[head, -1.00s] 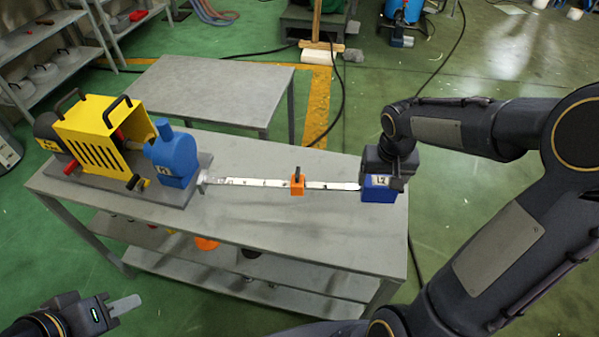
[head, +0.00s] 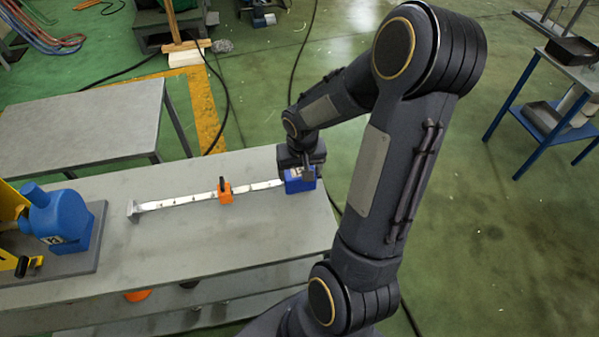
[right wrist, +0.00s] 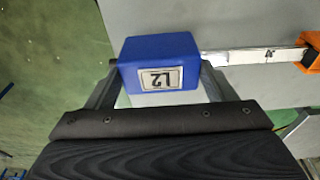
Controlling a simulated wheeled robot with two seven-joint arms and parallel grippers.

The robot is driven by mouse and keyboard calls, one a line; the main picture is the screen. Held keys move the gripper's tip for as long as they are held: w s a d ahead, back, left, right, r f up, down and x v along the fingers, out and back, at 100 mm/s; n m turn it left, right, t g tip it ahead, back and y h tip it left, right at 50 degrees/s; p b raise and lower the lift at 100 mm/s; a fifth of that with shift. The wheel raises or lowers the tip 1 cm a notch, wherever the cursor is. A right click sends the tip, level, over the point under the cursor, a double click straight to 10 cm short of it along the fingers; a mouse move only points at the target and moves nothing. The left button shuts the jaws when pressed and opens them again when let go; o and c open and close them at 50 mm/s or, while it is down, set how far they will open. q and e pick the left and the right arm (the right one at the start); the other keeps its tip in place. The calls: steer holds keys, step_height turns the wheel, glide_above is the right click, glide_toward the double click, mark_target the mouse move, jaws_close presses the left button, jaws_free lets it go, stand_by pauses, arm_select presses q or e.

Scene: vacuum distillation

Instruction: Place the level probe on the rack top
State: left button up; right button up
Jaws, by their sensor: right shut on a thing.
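The level probe is a long white graduated strip (head: 175,202) with an orange slider (head: 225,192) and a blue block (head: 300,183) labelled L2 at its right end. It lies lengthwise along or just over the grey bench top; I cannot tell if it touches. My right gripper (head: 303,172) is shut on the blue block. In the right wrist view, the block (right wrist: 160,50) sits between my two fingers, with part of the strip (right wrist: 255,56) and the slider (right wrist: 312,52) to its right. My left gripper is not in view. Which surface is the rack top is unclear.
A blue pump (head: 58,215) stands on a dark base plate (head: 92,235) left of the probe. A lower grey table (head: 80,125) is behind the bench (head: 150,265). A blue-legged stand (head: 510,115) with a dark tray (head: 572,50) is at the right. Green floor between is open.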

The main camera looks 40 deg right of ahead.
steer(key=shift+f, duration=0.55)
steer(key=o, duration=1.4)
steer(key=shift+f, duration=0.1)
steer(key=shift+c, duration=0.2)
step_height(320, 180, up, 12)
steer(key=s, duration=0.2)
steer(key=s+a+r+n+t+y, duration=0.2)
steer(key=s+a, duration=0.3)
steer(key=a, duration=0.4)
steer(key=s+a+r+n+t+y, duration=0.2)
steer(key=s+a, duration=0.3)
steer(key=a, duration=0.3)
steer(key=shift+s+a+r+n+y+p, duration=0.25)
steer(key=shift+a+r+n+y+p, duration=0.05)
steer(key=shift+a+y+p, duration=0.1)
